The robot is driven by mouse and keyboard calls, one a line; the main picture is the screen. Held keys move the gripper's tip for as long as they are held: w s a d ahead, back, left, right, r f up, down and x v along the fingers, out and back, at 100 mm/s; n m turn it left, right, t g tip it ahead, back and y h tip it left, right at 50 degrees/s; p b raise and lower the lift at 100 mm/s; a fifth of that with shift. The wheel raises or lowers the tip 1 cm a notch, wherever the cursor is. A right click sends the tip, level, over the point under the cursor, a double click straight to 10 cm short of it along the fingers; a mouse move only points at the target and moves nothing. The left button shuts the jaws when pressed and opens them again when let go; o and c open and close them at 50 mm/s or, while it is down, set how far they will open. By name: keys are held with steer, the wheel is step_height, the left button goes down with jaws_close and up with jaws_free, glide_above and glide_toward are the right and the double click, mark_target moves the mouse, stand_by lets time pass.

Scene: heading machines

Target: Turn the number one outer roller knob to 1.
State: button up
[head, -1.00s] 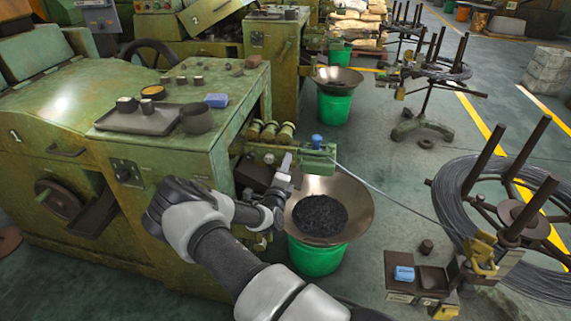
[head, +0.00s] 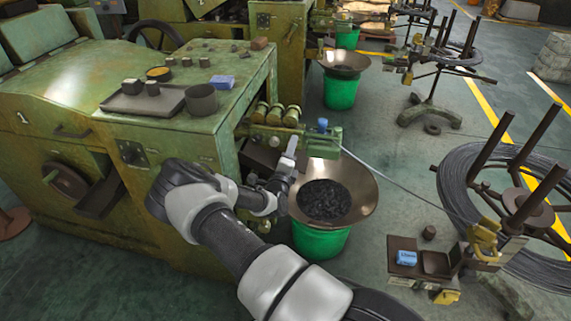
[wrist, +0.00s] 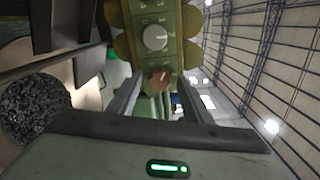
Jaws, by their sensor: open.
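My gripper (head: 291,147) is beside the roller unit (head: 275,115) on the right side of the machine marked 1 (head: 150,150). In the wrist view my gripper (wrist: 160,82) is open, with its fingers apart. Beyond the fingertips is a green dial plate with a round grey knob (wrist: 155,37) and pale numerals around it. A smaller copper-brown round part (wrist: 160,76) shows between the fingertips, below the grey knob. I cannot tell whether the fingers touch it. The grey knob's exact setting is too small to read. The knob is not distinguishable in the head view.
A green bucket with a wide pan (head: 340,195) stands under my gripper. A wire runs right from the roller unit to a coil stand (head: 525,205). A tray (head: 145,102) and a cup (head: 201,99) sit on the machine top.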

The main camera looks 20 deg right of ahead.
steer(key=p+v, duration=0.2)
steer(key=v, duration=1.4)
steer(key=shift+s+a, duration=0.2)
steer(key=s+d+r+m+g+h, duration=0.2)
steer(key=s+d+r+m+g, duration=0.35)
steer(key=m, duration=0.55)
steer(key=s+d+r+m+g+h, duration=0.2)
steer(key=s+r+m+g, duration=0.4)
steer(key=r+m+g, duration=0.45)
steer(key=s+a+r+m+y, duration=0.35)
steer(key=s+m, duration=0.35)
steer(key=m, duration=0.3)
steer(key=s+a+r+m+t+y, duration=0.75)
steer(key=a+r+m+y, duration=0.35)
steer(key=a+r+m, duration=0.2)
step_height(320, 180, up, 14)
steer(key=p, duration=1.4)
steer(key=shift+s+a+g, duration=0.2)
steer(key=shift+s+g, duration=0.25)
steer(key=shift+s, duration=0.05)
